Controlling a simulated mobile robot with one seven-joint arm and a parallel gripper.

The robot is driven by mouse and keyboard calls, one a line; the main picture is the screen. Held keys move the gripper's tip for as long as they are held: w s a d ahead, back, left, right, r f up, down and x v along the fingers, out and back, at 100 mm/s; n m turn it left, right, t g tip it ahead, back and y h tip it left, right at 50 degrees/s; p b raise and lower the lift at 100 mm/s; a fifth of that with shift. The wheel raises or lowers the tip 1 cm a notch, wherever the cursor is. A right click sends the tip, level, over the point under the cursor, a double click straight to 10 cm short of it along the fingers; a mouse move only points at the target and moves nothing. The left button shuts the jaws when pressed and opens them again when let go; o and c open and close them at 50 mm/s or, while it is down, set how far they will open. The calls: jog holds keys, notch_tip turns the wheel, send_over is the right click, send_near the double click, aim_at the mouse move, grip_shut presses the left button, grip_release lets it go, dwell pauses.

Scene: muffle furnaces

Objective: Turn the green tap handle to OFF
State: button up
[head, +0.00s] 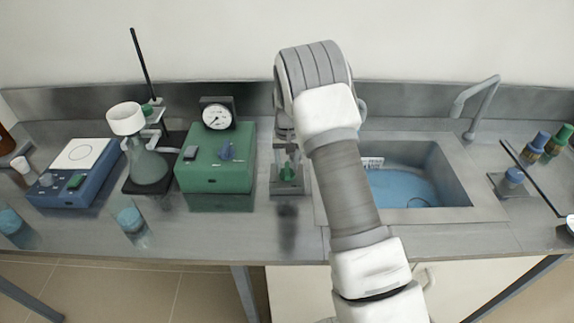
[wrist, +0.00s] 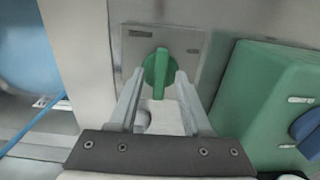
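The green tap handle (wrist: 158,68) sits on a grey metal plate (wrist: 190,35) in the wrist view. Its long side runs roughly up and down in that picture.
A green box with a blue knob (head: 215,172) and a dial gauge (head: 217,113) stands close to the left of the tap. A sink (head: 455,175) with a faucet (head: 480,100) is to the right. A flask (head: 147,165) and a blue stirrer (head: 75,180) stand further left.

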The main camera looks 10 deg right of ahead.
grip_shut()
jog(key=shift+n, duration=0.3)
jog(key=n+b, duration=0.1)
jog(key=n, duration=0.1)
jog(key=shift+n+b, duration=0.35)
jog(key=shift+n, duration=0.05)
jog(key=n+b, duration=0.1)
jog(key=n, duration=0.4)
jog(key=shift+n, duration=0.3)
jog(key=n, duration=0.4)
jog(key=shift+r, duration=0.1)
jog(key=n, duration=0.4)
jog(key=shift+n, duration=0.6)
